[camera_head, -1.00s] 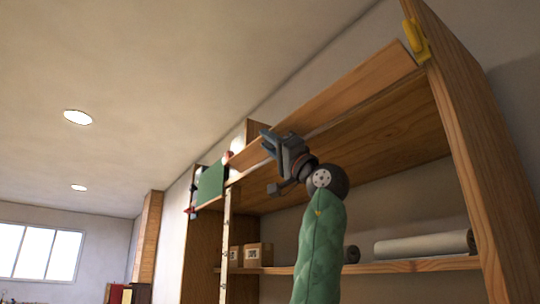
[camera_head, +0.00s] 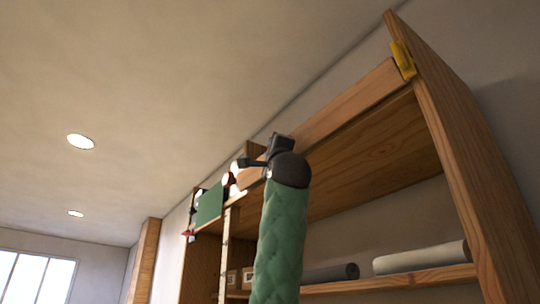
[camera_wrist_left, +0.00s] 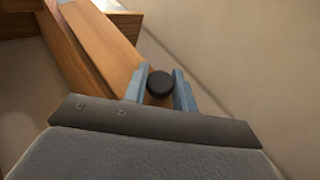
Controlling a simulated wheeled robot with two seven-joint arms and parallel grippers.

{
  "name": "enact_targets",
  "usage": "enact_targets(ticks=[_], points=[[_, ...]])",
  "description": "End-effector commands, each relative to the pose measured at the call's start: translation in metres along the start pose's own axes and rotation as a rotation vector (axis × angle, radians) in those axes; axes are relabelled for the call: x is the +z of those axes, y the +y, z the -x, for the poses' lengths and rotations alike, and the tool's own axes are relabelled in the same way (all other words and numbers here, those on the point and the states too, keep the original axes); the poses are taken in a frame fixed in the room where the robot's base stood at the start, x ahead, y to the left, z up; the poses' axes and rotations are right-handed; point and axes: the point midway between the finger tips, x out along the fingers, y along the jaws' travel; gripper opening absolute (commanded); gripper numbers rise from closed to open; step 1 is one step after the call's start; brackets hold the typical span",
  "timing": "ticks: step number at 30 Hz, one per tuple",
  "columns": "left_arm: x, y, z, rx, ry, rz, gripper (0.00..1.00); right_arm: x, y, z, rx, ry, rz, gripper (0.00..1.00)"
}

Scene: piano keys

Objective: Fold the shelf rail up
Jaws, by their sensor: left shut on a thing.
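The shelf rail (camera_head: 345,108) is a long wooden board along the front of the upper shelf. Its right end meets the yellow catch (camera_head: 403,60) on the side panel. In the left wrist view the wooden rail (camera_wrist_left: 112,42) runs away to the upper left. A round black knob (camera_wrist_left: 160,83) sits between the blue fingers of my left gripper (camera_wrist_left: 160,92), which is shut on it. In the head view my left gripper (camera_head: 272,150) is at the rail's left part, mostly hidden behind its own wrist. My right gripper is not in view.
A green panel (camera_head: 208,204) hangs at the shelf's left end. A lower shelf (camera_head: 400,279) holds a pale roll (camera_head: 420,257), a dark roll (camera_head: 330,273) and cardboard boxes (camera_head: 231,281). The right side panel (camera_head: 450,140) is tall. Space above the shelf is open.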

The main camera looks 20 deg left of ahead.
Motion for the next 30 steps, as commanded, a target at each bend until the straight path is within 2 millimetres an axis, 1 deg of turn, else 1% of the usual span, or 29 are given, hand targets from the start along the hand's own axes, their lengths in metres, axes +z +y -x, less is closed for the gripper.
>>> enact_targets(ticks=[1,6,15,30], points=[[0.0,0.0,-0.001,0.009,0.023,-0.024,0.04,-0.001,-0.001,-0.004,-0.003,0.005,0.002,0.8],[-0.004,-0.003,-0.005,0.042,0.106,-0.101,0.04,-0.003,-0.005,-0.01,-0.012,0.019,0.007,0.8],[-0.01,-0.004,-0.01,0.078,0.199,-0.184,0.04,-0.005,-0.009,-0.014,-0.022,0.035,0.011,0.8],[-0.012,-0.004,-0.011,0.088,0.224,-0.205,0.04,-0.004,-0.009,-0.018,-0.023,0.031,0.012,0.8]])
